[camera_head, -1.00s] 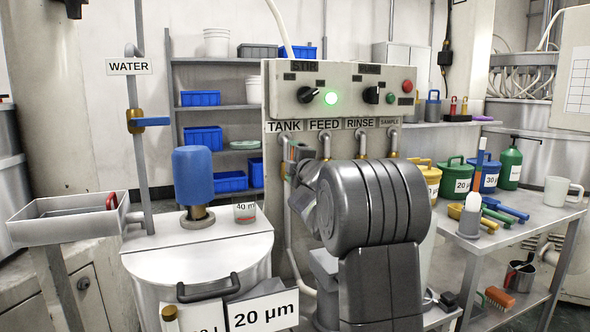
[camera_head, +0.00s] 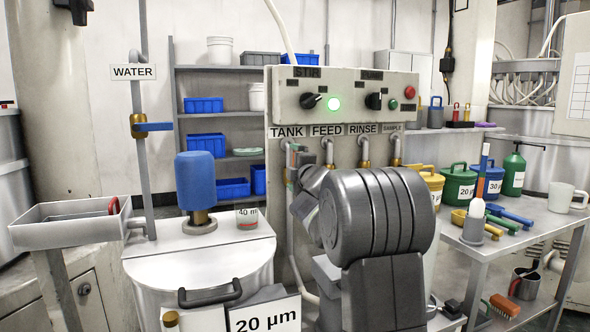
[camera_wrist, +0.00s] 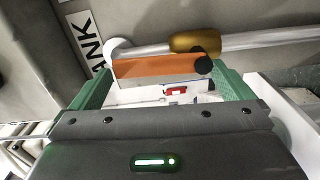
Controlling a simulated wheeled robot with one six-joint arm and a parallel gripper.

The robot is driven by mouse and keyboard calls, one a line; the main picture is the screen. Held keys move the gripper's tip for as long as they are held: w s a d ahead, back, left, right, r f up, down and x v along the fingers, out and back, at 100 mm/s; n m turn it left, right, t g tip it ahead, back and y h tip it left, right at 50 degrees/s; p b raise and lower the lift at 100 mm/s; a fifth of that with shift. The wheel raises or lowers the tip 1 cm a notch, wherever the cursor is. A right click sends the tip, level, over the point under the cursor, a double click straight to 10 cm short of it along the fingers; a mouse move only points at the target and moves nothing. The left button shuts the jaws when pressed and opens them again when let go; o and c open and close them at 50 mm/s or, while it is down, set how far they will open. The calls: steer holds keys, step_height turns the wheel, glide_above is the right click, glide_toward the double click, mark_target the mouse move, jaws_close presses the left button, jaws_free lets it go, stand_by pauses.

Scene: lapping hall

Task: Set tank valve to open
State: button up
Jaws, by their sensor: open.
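The tank valve is close up in the wrist view: an orange handle (camera_wrist: 155,68) with a black knob at its right end, beside a brass body (camera_wrist: 195,42) on a grey pipe. Part of the TANK label shows at its upper left. My gripper (camera_wrist: 165,80) is open, with one green finger on each side of the handle. I cannot tell whether either finger touches it. In the head view the gripper (camera_head: 295,158) is at the pipe under the TANK label (camera_head: 286,132), and my arm hides most of that valve.
The FEED valve (camera_head: 329,153) and RINSE valve (camera_head: 365,153) hang close to the right of the gripper. The control panel (camera_head: 345,88) with a lit green button is above. A white tank lid (camera_head: 215,240) with a blue-topped unit stands left. A bench with pots (camera_head: 459,184) is right.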

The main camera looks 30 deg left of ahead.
steer(key=shift+d, duration=0.1)
steer(key=v, duration=1.3)
steer(key=shift+s+d, duration=0.15)
steer(key=shift+s, duration=0.1)
steer(key=x, duration=1.3)
steer(key=shift+w+a, duration=0.25)
steer(key=shift+w, duration=0.05)
steer(key=shift+s+d, duration=0.1)
